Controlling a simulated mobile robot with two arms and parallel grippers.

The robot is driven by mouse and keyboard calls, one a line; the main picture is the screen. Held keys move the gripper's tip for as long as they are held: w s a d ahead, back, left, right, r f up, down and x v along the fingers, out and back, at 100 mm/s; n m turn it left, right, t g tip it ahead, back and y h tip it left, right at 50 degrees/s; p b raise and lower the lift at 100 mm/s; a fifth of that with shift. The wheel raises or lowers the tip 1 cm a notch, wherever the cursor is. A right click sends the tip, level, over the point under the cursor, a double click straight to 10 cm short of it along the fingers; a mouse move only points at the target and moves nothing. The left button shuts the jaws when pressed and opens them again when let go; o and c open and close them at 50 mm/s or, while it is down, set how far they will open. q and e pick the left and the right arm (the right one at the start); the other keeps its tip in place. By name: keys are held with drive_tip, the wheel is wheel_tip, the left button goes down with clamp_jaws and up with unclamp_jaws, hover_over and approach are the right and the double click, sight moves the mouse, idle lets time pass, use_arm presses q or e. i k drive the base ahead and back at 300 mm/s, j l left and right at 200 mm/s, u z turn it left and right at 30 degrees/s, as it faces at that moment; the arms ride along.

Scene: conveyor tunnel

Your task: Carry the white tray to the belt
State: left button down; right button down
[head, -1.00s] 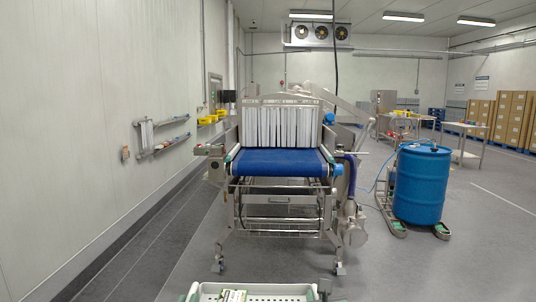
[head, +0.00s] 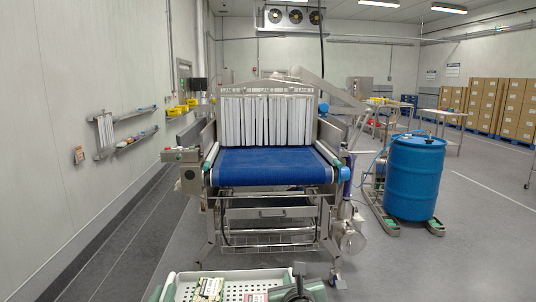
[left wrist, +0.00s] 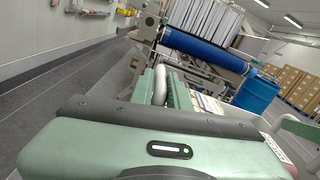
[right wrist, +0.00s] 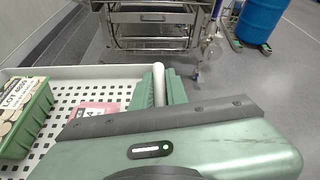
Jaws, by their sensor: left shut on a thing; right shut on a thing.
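The white tray (head: 238,274) with a perforated floor is at the bottom of the head view, in front of the conveyor; it also shows in the right wrist view (right wrist: 75,72). It holds a green container (right wrist: 28,122) with a lot label and a pink card (right wrist: 97,110). My left gripper (head: 167,289) is shut on the tray's left side, and its green fingers show in the left wrist view (left wrist: 162,86). My right gripper (right wrist: 160,86) is shut on the tray's right side. The blue belt (head: 268,166) lies ahead, apart from the tray, its surface clear.
A white strip curtain (head: 266,121) hangs at the belt's far part. A control box (head: 181,156) sticks out on the conveyor's left. A blue drum (head: 414,178) stands on the right. A wall rack (head: 122,135) is on the left.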

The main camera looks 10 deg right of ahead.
sight(270, 156)
drive_tip(key=i+l, duration=0.2)
drive_tip(key=i, duration=0.15)
drive_tip(key=i+l, duration=0.15)
drive_tip(key=i, duration=0.2)
drive_tip(key=i+l, duration=0.2)
drive_tip(key=i, duration=0.2)
